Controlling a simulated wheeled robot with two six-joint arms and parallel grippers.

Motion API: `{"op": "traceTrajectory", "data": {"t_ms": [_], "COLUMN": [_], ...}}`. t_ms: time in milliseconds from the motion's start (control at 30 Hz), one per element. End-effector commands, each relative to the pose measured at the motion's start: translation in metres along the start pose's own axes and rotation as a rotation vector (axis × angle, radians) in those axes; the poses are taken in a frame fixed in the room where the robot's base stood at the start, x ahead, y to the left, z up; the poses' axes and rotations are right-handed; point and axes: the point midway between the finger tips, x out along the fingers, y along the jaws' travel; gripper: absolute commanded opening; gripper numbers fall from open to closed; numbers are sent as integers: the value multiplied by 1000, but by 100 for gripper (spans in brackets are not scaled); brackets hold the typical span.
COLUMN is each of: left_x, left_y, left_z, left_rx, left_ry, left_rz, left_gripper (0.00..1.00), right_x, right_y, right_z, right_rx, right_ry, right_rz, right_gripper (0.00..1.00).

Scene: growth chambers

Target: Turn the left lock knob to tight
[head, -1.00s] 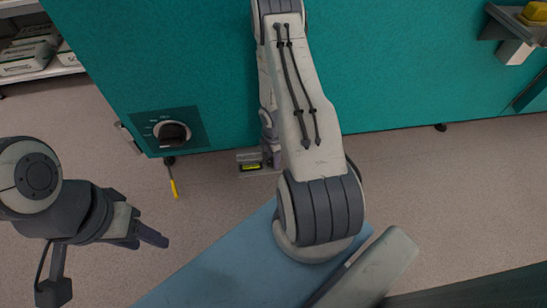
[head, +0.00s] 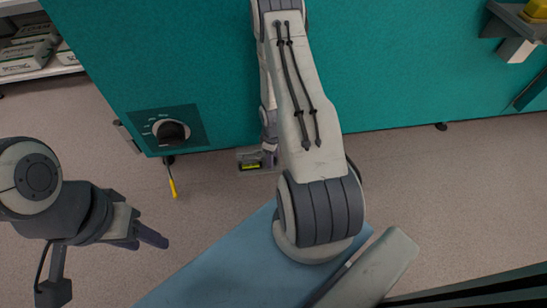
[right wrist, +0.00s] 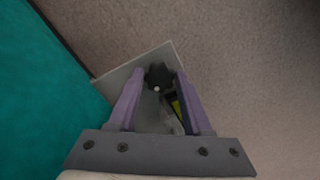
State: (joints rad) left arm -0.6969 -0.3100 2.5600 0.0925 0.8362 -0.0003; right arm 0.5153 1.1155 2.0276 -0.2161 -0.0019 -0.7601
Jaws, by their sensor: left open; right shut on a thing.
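A dark lock knob with a pale dot (right wrist: 157,86) sits on a grey plate (right wrist: 118,76) in the right wrist view. The purple fingers of my right gripper (right wrist: 160,90) are shut on it, one on each side. A yellow-green strip shows beside the right finger. In the head view, the grey plate (head: 245,156) with its yellow-green strip is low at the teal cabinet's bottom edge; my right arm hides the knob there. My left gripper (head: 150,236) is open and empty above the floor at the left.
A large dark dial (head: 171,132) on a dark panel is on the teal cabinet (head: 200,60), left of my right arm. A yellow-handled tool (head: 173,188) hangs below it. Shelves with boxes (head: 28,57) are at upper left. The floor between is clear.

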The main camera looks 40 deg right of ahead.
Motion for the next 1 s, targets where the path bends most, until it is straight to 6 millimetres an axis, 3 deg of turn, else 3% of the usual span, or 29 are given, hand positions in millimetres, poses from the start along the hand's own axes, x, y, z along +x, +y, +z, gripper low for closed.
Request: {"op": "traceTrajectory", "data": {"t_ms": [500,1000], "left_x": [0,-4], "left_y": [0,0], "left_z": [0,0], "left_rx": [0,0], "left_ry": [0,0], "left_rz": [0,0], "left_gripper": [50,50], "right_x": [0,0], "right_y": [-2,-3], "right_z": [0,0], "right_rx": [456,653], "right_ry": [-1,-2], "right_rz": [-1,-1], "right_gripper": [0,0]}}
